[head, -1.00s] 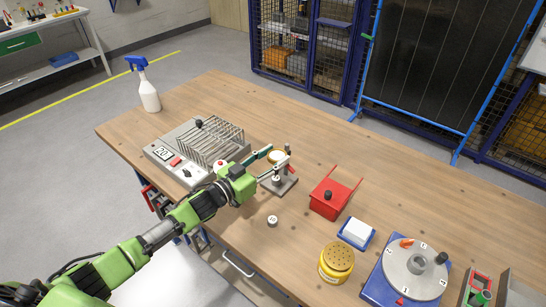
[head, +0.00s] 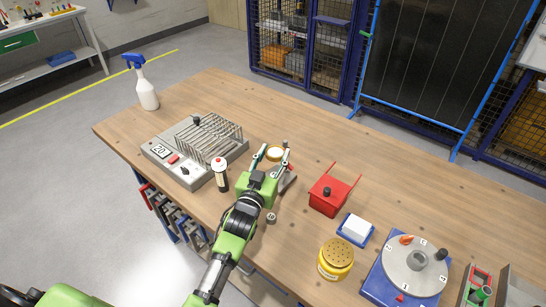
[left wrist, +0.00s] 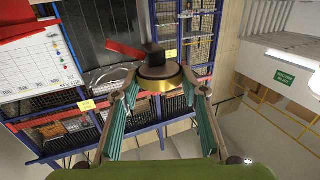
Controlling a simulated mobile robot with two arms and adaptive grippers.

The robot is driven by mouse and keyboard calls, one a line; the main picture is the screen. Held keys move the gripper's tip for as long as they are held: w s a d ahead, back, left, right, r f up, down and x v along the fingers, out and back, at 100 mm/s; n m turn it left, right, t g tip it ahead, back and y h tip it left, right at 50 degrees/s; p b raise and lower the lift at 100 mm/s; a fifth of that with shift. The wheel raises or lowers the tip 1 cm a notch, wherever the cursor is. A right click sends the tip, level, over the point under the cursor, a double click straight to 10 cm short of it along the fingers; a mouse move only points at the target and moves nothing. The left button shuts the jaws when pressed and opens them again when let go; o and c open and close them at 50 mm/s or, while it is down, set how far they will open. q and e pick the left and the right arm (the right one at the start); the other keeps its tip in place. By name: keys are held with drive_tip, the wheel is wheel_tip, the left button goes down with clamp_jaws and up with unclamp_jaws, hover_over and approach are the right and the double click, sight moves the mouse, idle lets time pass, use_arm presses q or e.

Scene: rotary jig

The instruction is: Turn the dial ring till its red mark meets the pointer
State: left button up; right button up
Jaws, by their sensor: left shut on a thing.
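I cannot make out the ring's red mark. Fingers and palm hide part of the stand. My right gripper is out of view.
To the right are a red box (head: 325,203), a yellow perforated-top jar (head: 335,262) and a numbered disc (head: 412,275) on a blue base. A small round piece (head: 271,218) lies near my wrist.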

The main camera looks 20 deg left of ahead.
use_arm(q)
drive_tip(key=shift+r+n+y, duration=0.2)
drive_tip(key=shift+n+y, duration=0.1)
drive_tip(key=shift+y, duration=0.2)
drive_tip(key=o, duration=1.1)
drive_tip(key=shift+d, duration=0.1)
drive_tip(key=shift+f, duration=0.1)
drive_tip(key=shift+s+f, duration=0.1)
drive_tip(key=shift+s, duration=0.4)
drive_tip(key=s, duration=0.6)
drive_tip(key=shift+s+d, duration=0.25)
